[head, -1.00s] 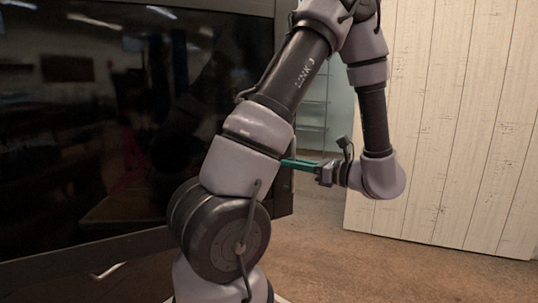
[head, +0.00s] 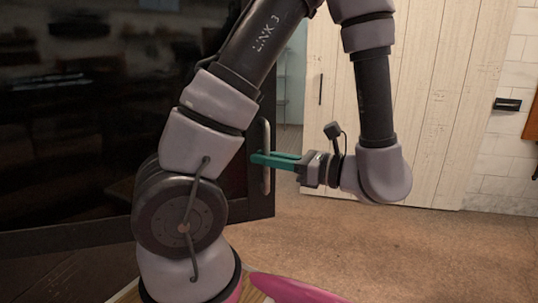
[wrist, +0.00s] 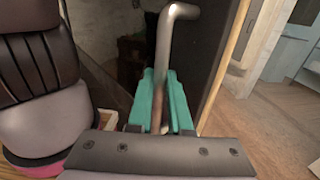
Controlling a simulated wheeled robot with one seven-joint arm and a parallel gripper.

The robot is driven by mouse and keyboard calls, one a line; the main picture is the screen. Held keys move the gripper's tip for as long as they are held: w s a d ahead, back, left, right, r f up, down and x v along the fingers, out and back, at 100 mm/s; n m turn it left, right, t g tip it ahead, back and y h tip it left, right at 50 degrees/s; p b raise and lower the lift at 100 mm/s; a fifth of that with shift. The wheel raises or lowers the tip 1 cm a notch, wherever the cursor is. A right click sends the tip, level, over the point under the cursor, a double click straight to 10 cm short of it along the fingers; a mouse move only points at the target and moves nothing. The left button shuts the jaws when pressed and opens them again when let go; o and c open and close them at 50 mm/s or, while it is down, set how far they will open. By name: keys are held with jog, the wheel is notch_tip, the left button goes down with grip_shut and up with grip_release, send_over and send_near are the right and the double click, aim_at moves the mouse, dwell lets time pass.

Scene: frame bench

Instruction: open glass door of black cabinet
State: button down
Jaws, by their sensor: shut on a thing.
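The black cabinet's dark glass door (head: 70,120) fills the left of the head view, partly hidden by my arm. Its grey bar handle (head: 266,136) stands upright near the door's right edge. My gripper (head: 262,160) reaches in from the right, its green fingers level and shut on the handle. In the wrist view the handle (wrist: 166,55) rises between the green fingers of my gripper (wrist: 160,92) and bends right at its top. The dark door frame (wrist: 215,45) is beside it. I cannot tell how far the door stands open.
A pale plank door (head: 440,110) stands behind on the right, beside a white tiled wall (head: 510,150). Brown floor (head: 400,245) is clear to the right of the cabinet. A pink surface (head: 290,290) shows at the bottom edge.

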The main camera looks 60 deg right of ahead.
jog(key=shift+s+a, duration=0.1)
jog(key=shift+a, duration=0.05)
jog(key=c, duration=0.8)
grip_release()
jog(key=shift+c, duration=0.2)
jog(key=shift+s, duration=0.1)
jog(key=s+d, duration=0.1)
jog(key=s, duration=0.9)
jog(key=shift+s, duration=0.3)
jog(key=shift+c, duration=0.4)
